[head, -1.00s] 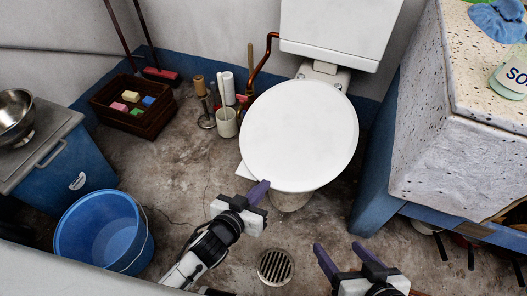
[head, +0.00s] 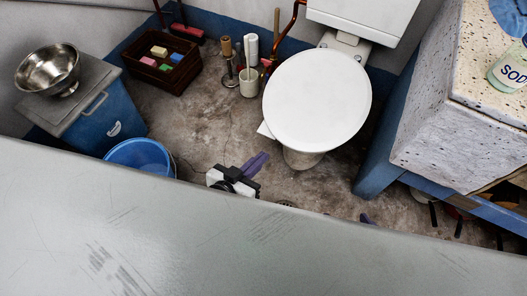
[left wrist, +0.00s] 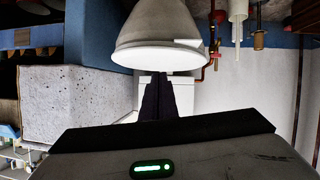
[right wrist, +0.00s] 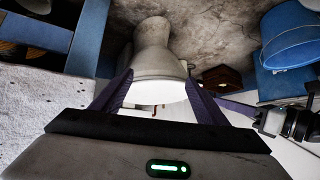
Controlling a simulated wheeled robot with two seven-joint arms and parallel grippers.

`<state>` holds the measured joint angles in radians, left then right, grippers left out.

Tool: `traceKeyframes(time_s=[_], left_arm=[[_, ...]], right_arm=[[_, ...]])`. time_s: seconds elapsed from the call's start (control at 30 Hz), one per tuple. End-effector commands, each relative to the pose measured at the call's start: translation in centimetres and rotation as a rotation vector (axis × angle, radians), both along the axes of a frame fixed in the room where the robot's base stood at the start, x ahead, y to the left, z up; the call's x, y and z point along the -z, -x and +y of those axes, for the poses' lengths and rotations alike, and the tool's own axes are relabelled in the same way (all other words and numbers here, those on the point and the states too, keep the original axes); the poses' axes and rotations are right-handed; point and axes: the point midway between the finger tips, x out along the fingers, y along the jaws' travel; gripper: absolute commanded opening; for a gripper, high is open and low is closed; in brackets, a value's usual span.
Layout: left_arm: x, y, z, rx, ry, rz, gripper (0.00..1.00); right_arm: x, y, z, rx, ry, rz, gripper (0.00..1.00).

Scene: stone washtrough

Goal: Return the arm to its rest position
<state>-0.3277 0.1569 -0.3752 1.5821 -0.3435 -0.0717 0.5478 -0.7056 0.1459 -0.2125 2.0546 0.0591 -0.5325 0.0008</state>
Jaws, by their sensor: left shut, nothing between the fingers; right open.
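My left gripper (head: 252,170) shows in the head view just below and left of the toilet's lid, apart from it in the picture. Its purple fingers are together with nothing between them, as the left wrist view (left wrist: 158,98) also shows. My right gripper is almost wholly hidden in the head view; only a purple fingertip (head: 366,218) shows below the toilet. In the right wrist view its fingers (right wrist: 159,88) are spread wide and empty, with the toilet beyond them. Both arms are mostly hidden in the head view.
The white toilet (head: 317,100) stands ahead. The stone washtrough (head: 450,130) is at right, a blue bucket (head: 140,154) and blue bin (head: 100,122) with a metal bowl (head: 48,68) at left. A dark crate (head: 163,78) is behind.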

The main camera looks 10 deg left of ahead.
Motion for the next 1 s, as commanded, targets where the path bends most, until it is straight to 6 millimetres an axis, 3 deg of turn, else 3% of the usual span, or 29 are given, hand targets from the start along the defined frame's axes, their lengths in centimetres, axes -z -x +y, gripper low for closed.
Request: traceKeyframes(time_s=[0.43,0.53,0.63,0.8,1.0], left_arm=[[-0.9,0.8,0.5,-0.005,-0.006,0.010,0.00],[-2.9,2.9,1.9,-0.040,-0.040,0.070,0.00],[-5.2,6.3,3.8,-0.064,-0.093,0.166,0.00],[-7.7,11.1,5.6,-0.048,-0.154,0.297,0.00],[-8.0,12.0,5.8,-0.036,-0.168,0.323,0.00]], right_arm=[[-0.9,0.1,0.1,0.002,0.000,0.003,0.67],[-3.0,0.1,0.0,0.004,0.001,0.004,0.67],[-5.4,0.0,0.0,0.007,0.003,0.000,0.67],[-6.8,0.0,-0.2,0.013,0.011,0.003,0.67],[-6.6,0.0,-0.3,0.014,0.014,0.006,0.67]])
